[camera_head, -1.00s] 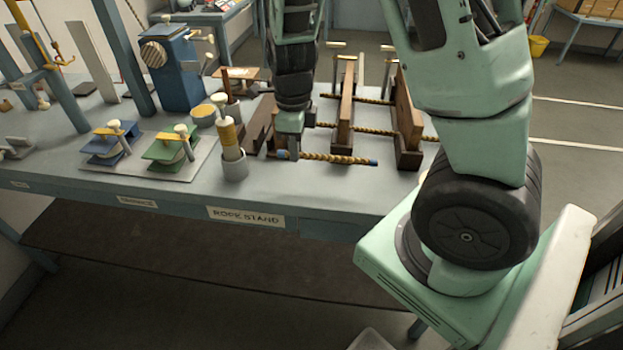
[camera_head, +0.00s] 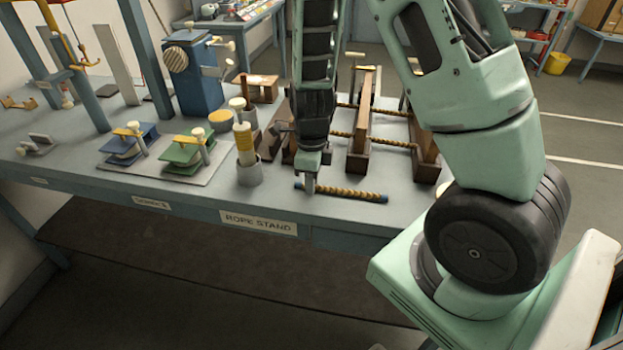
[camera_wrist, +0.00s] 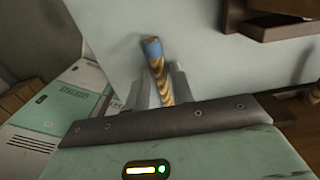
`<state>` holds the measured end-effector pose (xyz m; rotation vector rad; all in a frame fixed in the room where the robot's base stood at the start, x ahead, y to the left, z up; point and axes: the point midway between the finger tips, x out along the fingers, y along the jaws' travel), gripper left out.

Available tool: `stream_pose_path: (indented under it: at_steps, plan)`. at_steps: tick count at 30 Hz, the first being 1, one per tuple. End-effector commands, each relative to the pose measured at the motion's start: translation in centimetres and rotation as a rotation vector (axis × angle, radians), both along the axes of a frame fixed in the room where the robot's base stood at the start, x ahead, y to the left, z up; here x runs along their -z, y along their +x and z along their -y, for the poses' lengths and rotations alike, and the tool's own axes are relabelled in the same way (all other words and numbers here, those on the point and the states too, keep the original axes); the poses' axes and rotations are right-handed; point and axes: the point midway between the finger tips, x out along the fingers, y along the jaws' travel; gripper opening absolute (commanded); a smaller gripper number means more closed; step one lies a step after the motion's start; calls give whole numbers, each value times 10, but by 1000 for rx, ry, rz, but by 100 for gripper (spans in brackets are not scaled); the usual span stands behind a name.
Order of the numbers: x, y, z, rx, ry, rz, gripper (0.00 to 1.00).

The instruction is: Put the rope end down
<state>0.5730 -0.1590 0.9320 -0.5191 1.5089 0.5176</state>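The short rope piece (camera_head: 350,193) is tan and twisted with blue ends. It lies roughly level near the front edge of the rope stand table (camera_head: 330,222). My gripper (camera_head: 310,187) points down at its left end. In the wrist view the rope (camera_wrist: 158,72) runs between the two fingers of my gripper (camera_wrist: 160,88), its blue tip beyond them. The fingers appear closed against its sides. I cannot tell whether the rope touches the tabletop or hangs just above it. The rest of the rope is hidden under the gripper body in the wrist view.
Wooden rope-stand uprights (camera_head: 358,145), with ropes strung between them, stand behind and right. A grey holder with a yellow-banded post (camera_head: 248,165) stands close left. Blue (camera_head: 128,148) and green (camera_head: 185,152) devices sit on a plate further left. Bare tabletop lies around the rope's front.

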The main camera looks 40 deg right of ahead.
Motion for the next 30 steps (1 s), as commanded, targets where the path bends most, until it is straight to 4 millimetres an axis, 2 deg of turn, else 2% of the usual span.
stream_pose_path:
  at_steps: [9,13,17,24,30]
  plan:
    - [-1,0,0,0,0,0,36]
    - [-10,1,0,-2,0,3,36]
    - [-32,1,-1,-3,-1,6,36]
    - [-84,1,-1,-4,1,6,36]
    - [-113,1,-1,-2,2,3,36]
